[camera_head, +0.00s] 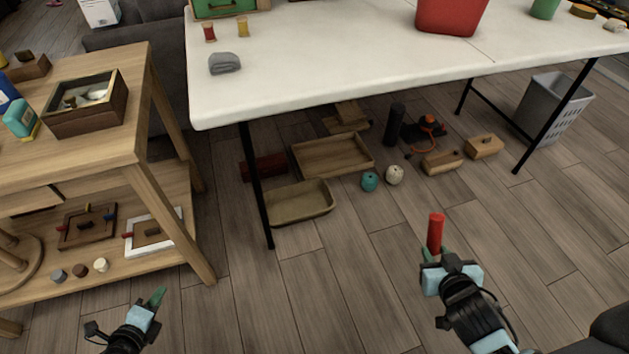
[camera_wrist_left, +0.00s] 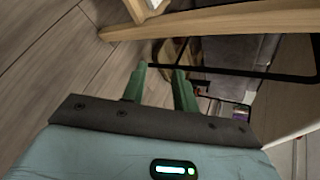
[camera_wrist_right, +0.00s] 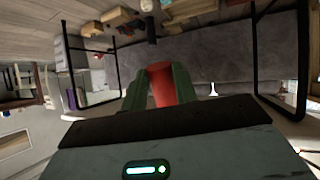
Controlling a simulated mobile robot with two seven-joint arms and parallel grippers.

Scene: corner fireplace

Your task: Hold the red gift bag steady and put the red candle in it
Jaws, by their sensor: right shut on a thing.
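The red candle (camera_head: 436,230) is upright in my right gripper (camera_head: 436,254), which is shut on its lower part, over the floor in front of the white table. In the right wrist view the candle (camera_wrist_right: 161,88) sits between both green fingers. The red gift bag (camera_head: 450,17) stands on the white table (camera_head: 340,75) at the top of the head view; its upper part is cut off. My left gripper (camera_head: 157,297) is low at the left, far from the bag. In the left wrist view its fingers (camera_wrist_left: 160,85) are apart with nothing between them.
A wooden shelf table (camera_head: 75,150) with boxes and toys stands at the left. Wooden trays (camera_head: 332,156), balls and blocks lie under the white table. The tabletop left of the bag is mostly clear.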

